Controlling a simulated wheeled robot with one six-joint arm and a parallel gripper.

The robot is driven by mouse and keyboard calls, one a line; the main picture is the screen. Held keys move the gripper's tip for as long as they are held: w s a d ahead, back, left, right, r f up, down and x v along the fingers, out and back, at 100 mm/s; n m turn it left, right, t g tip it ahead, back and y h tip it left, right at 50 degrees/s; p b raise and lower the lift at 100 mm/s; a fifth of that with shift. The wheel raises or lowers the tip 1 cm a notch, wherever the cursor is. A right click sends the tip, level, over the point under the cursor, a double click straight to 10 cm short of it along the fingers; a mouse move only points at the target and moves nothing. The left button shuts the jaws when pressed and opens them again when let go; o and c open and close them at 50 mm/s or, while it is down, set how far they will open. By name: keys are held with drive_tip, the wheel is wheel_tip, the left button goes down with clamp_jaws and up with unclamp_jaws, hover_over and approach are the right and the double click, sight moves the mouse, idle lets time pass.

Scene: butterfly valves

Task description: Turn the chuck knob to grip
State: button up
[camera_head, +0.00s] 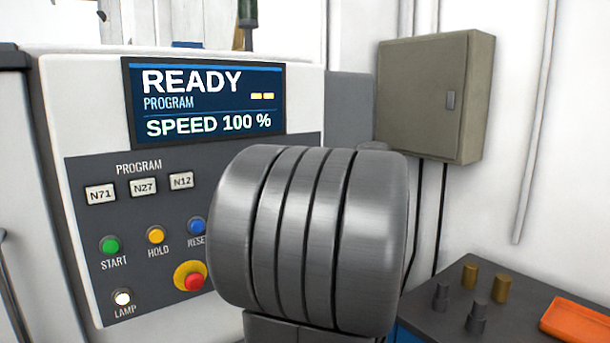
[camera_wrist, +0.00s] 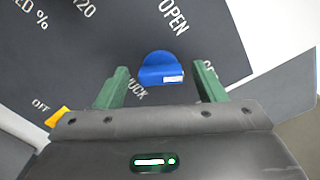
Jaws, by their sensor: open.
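The chuck knob (camera_wrist: 163,64) is blue and round, with a raised grip and a white mark at its lower right in the wrist view. It sits on the dark panel (camera_wrist: 90,45). The word OPEN is printed above and right of it. A label ending in "UCK" is below it, partly covered by the left finger. Another label beside the right fingertip is mostly hidden. My gripper (camera_wrist: 163,68) is open, its green fingers on either side of the knob with gaps to both sides. Whether the fingertips reach knob depth is unclear. The head view does not show the knob.
An orange knob (camera_wrist: 58,117) by an OFF label is near the left finger. In the head view, a screen (camera_head: 205,100) reads READY, above buttons and a red emergency stop (camera_head: 190,276). A grey cabinet (camera_head: 430,95) hangs right; a bench (camera_head: 530,300) holds small metal parts and an orange tray.

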drive_tip(key=b+v, duration=0.2)
drive_tip(key=v, duration=1.1)
drive_tip(key=shift+s+d, duration=0.25)
drive_tip(key=shift+s, duration=0.1)
drive_tip(key=p+x, duration=0.2)
drive_tip(key=x, duration=1.2)
